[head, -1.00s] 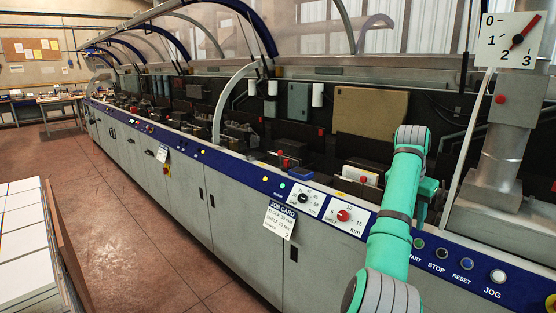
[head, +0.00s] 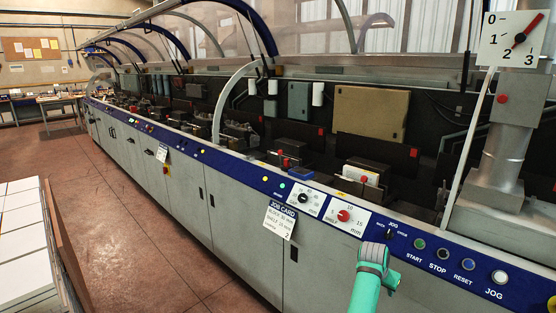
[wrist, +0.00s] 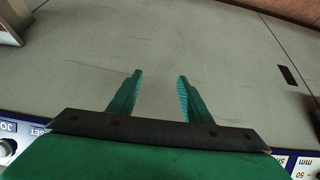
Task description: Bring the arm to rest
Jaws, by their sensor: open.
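My gripper (wrist: 159,75) shows in the wrist view with its two teal fingers spread apart and nothing between them. Beyond the fingers is the plain grey front of the machine (wrist: 110,40). In the head view my teal arm (head: 368,285) rises from the bottom edge, right of centre, in front of the blue control strip.
The long grey machine (head: 245,225) runs across the view, its blue strip (head: 325,217) carrying dials and buttons. A job card (head: 280,219) hangs on its front. Pale stacked sheets (head: 20,235) stand at the left. The red floor (head: 135,220) between is clear.

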